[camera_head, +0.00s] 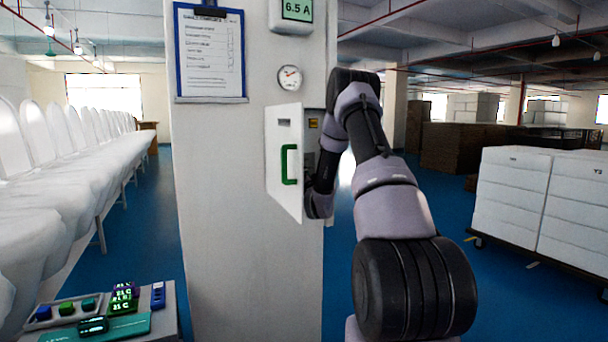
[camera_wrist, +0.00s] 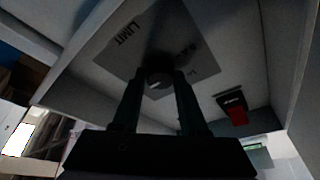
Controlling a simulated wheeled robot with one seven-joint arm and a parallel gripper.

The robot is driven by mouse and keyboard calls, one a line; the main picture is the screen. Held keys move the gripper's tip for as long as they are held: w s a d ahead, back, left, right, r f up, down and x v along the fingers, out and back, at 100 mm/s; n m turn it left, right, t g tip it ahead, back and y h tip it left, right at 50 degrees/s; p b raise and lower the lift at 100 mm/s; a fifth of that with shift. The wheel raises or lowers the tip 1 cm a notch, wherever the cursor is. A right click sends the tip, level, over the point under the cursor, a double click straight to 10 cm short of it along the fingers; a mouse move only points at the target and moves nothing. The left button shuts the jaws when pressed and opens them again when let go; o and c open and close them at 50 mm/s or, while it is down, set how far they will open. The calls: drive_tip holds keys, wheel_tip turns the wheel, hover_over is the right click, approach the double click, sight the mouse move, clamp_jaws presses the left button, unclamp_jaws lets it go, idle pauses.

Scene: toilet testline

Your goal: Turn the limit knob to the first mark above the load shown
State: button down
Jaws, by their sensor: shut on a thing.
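The load display (camera_head: 297,9) at the top of the white pillar reads 6.5 A. In the wrist view the dark round limit knob (camera_wrist: 158,82) sits on a grey plate (camera_wrist: 115,50) with the word LIMIT. My gripper (camera_wrist: 158,74) has one finger on each side of the knob and is shut on it. The knob shows a small pale pointer line. The scale marks are too dark to read. In the head view my arm reaches into the open cabinet, and its door and my own arm hide the knob and fingers.
The open cabinet door (camera_head: 284,162) with a green handle (camera_head: 288,164) stands left of my arm. A red switch (camera_wrist: 238,116) is right of the knob inside the box. A gauge (camera_head: 289,78) and clipboard (camera_head: 210,52) hang on the pillar. A small table with blocks stands lower left.

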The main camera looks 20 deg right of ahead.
drive_tip(key=shift+n, duration=0.3)
drive_tip(key=n+y, duration=0.1)
drive_tip(key=n, duration=0.1)
drive_tip(key=n+y, duration=0.1)
drive_tip(key=n, duration=0.2)
drive_tip(key=n+t+y, duration=0.1)
drive_tip(key=n+y, duration=0.1)
drive_tip(key=shift+d+f+n, duration=0.15)
drive_tip(key=shift+d+n, duration=0.1)
drive_tip(key=shift+n, duration=0.15)
drive_tip(key=n+y, duration=0.2)
drive_tip(key=n, duration=0.2)
drive_tip(key=n+y, duration=0.1)
drive_tip(key=n, duration=0.2)
drive_tip(key=shift+d+n+y, duration=0.15)
drive_tip(key=shift+n+y, duration=0.25)
drive_tip(key=n+g+y, duration=0.1)
drive_tip(key=n, duration=0.3)
drive_tip(key=n+g+y, duration=0.1)
drive_tip(key=n, duration=0.3)
drive_tip(key=shift+d+r+y, duration=0.15)
drive_tip(key=shift+r+y, duration=0.05)
drive_tip(key=shift+y, duration=0.1)
drive_tip(key=n+g, duration=0.1)
drive_tip(key=n, duration=0.2)
drive_tip(key=n+g, duration=0.1)
drive_tip(key=n, duration=0.2)
drive_tip(key=shift+d+r+g+y, duration=0.1)
drive_tip(key=shift+r+g+y, duration=0.05)
drive_tip(key=shift+g+y, duration=0.15)
